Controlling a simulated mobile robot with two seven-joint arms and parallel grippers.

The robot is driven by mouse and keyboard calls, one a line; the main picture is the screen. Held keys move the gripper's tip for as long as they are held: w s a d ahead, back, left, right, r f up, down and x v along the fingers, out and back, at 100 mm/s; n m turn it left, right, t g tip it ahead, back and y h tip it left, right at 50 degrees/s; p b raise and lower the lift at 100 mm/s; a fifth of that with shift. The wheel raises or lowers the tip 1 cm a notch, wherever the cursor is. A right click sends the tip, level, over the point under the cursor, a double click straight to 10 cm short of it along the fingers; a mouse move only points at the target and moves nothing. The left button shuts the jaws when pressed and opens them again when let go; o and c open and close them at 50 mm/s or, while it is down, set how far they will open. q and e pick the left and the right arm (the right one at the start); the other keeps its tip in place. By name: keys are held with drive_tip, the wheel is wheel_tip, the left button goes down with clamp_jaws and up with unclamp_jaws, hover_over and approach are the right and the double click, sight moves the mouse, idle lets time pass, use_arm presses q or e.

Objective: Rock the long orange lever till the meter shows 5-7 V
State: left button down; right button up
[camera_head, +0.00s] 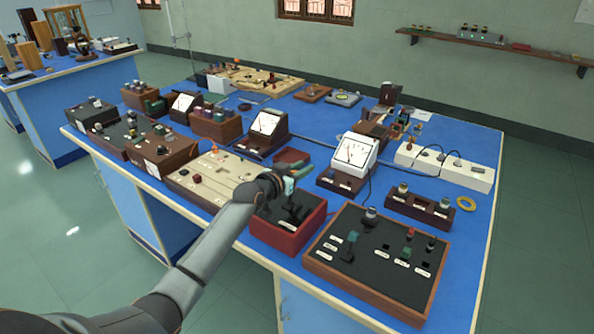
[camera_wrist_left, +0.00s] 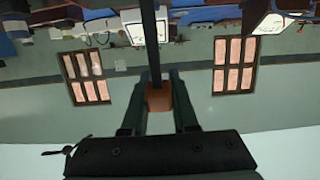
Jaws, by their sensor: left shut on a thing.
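My left gripper (camera_head: 288,187) is over the red box with a black top (camera_head: 288,234), near the bench's front edge. In the left wrist view its two fingers (camera_wrist_left: 160,100) are closed on the orange end of the lever (camera_wrist_left: 160,97). A dark rod runs from that end toward the top of the picture. In the head view the gripper and wrist hide most of the lever. A white-faced meter (camera_head: 356,151) stands behind and right of the red box; its needle is too small to read. My right gripper is not in view.
A dark panel with switches and knobs (camera_head: 375,258) lies right of the red box, a pale board (camera_head: 208,181) left. Two more meters (camera_head: 267,123) (camera_head: 184,102) stand farther left. A white socket strip (camera_head: 445,167) is behind. Blue bench top shows at the far right.

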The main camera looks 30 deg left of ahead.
use_arm(q)
drive_tip(key=shift+w+d+f+b, duration=0.1)
drive_tip(key=shift+w+f+b, duration=0.2)
drive_tip(key=shift+f, duration=0.35)
drive_tip(key=shift+w+d+f+b, duration=0.1)
drive_tip(key=shift+w+f+b, duration=0.15)
drive_tip(key=shift+f, duration=0.4)
drive_tip(key=c, duration=1)
unclamp_jaws()
drive_tip(key=shift+c, duration=0.2)
drive_tip(key=o, duration=0.4)
drive_tip(key=shift+a+r, duration=0.1)
drive_tip(key=shift+r, duration=0.1)
drive_tip(key=shift+c, duration=0.2)
drive_tip(key=shift+r, duration=0.1)
drive_tip(key=shift+s+a+r, duration=0.1)
drive_tip(key=shift+s, duration=0.15)
drive_tip(key=p+v, duration=0.1)
drive_tip(key=v, duration=1)
drive_tip(key=shift+s+r, duration=0.15)
drive_tip(key=shift+s, duration=0.25)
